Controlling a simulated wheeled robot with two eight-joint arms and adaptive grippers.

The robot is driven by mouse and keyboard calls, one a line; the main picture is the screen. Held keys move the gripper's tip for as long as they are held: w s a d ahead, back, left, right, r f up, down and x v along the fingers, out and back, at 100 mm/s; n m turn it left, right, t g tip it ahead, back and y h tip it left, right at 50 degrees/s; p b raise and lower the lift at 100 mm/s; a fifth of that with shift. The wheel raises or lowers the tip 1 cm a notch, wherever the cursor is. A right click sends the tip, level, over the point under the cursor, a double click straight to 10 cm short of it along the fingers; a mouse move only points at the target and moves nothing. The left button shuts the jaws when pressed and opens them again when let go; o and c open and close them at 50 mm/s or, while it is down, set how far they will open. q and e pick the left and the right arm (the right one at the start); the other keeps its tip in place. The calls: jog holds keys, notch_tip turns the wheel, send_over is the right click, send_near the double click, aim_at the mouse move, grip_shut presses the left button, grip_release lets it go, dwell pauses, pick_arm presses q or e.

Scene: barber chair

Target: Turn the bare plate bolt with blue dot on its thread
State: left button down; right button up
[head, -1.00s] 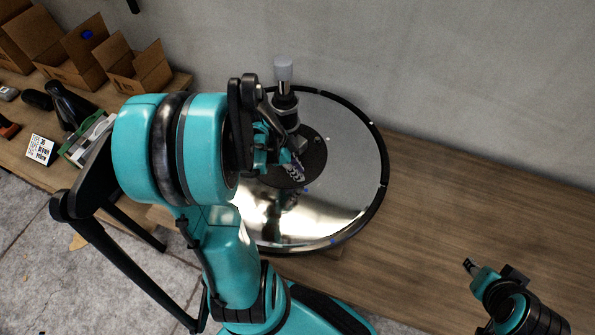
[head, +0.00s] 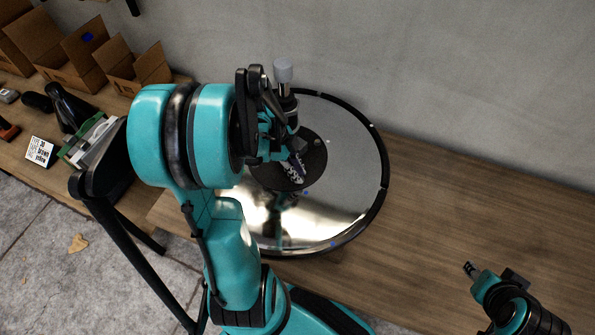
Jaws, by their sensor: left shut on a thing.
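The bare plate is a round, mirror-like disc (head: 345,185) with a black rim and a dark centre plate (head: 315,152). A small blue dot (head: 306,193) shows just outside the centre plate, and another blue dot (head: 333,244) shows near the front rim. I cannot make out the bolt or its thread. My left gripper (head: 280,146) is low over the centre plate, shut on a dark-and-white patterned piece (head: 297,172), mostly hidden by my fingers. My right gripper (head: 470,268) is over the table at lower right; its fingers are too small to read.
An upright post with a grey cap (head: 283,72) stands behind my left gripper. Cardboard boxes (head: 140,68), a dark bottle (head: 68,106), a green-edged tray (head: 78,152) and a printed card (head: 40,151) lie at left. The wooden table (head: 460,195) is clear at right.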

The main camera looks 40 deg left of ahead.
pick_arm(q)
jog(key=c, duration=1.7)
grip_release()
jog(key=shift+c, duration=0.2)
jog(key=v, duration=1.2)
jog(key=shift+a+f, duration=0.1)
